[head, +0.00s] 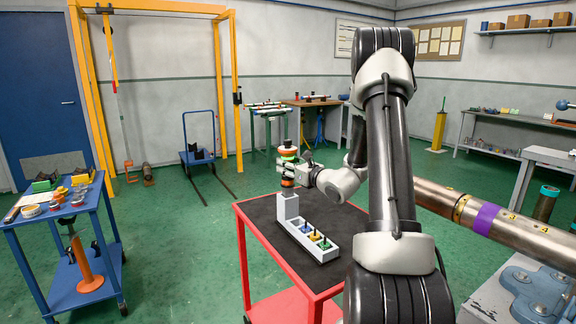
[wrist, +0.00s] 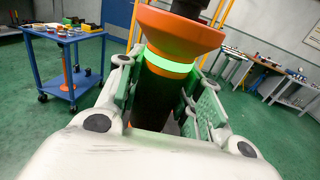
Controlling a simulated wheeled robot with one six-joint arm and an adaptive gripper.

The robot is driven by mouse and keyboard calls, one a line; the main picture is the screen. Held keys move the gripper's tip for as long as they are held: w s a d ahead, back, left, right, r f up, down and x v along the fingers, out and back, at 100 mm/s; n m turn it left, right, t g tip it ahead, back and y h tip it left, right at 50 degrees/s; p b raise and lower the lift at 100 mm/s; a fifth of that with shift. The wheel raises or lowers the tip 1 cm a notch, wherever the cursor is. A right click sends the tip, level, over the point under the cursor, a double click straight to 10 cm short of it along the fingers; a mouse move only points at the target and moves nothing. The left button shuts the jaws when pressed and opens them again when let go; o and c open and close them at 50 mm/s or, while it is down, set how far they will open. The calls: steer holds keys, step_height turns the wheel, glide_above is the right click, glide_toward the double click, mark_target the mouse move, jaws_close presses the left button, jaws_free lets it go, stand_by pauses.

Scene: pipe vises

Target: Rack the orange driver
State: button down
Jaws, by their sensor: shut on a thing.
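The orange driver (head: 287,152) is upright in the head view, with orange bands, a dark body and a green band. My gripper (head: 300,171) is shut on it from the right side. In the wrist view, the driver (wrist: 180,35) shows a flared orange collar, a glowing green band and a dark body between the green-padded fingers of my gripper (wrist: 165,95). A pale grey rack (head: 287,208) stands on the red cart, with a tall square holder at its far left end. The driver is over this holder; I cannot tell whether its lower end is inside.
The rack's low compartments hold small pieces with blue, yellow and green (head: 315,236). The red cart's dark top (head: 262,208) is otherwise clear. A blue cart (head: 95,205) with tools stands at left. A large steel pipe (head: 500,225) with a purple band is at right.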

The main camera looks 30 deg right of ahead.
steer(key=shift+f, duration=1.75)
stand_by(1.2)
steer(key=c, duration=0.9)
jaws_free()
steer(key=shift+f, duration=0.15)
steer(key=s, duration=0.4)
steer(key=s+d, duration=0.1)
steer(key=s, duration=0.3)
steer(key=s+d, duration=0.1)
steer(key=s, duration=0.3)
steer(key=shift+d, duration=0.15)
steer(key=shift+w, duration=0.1)
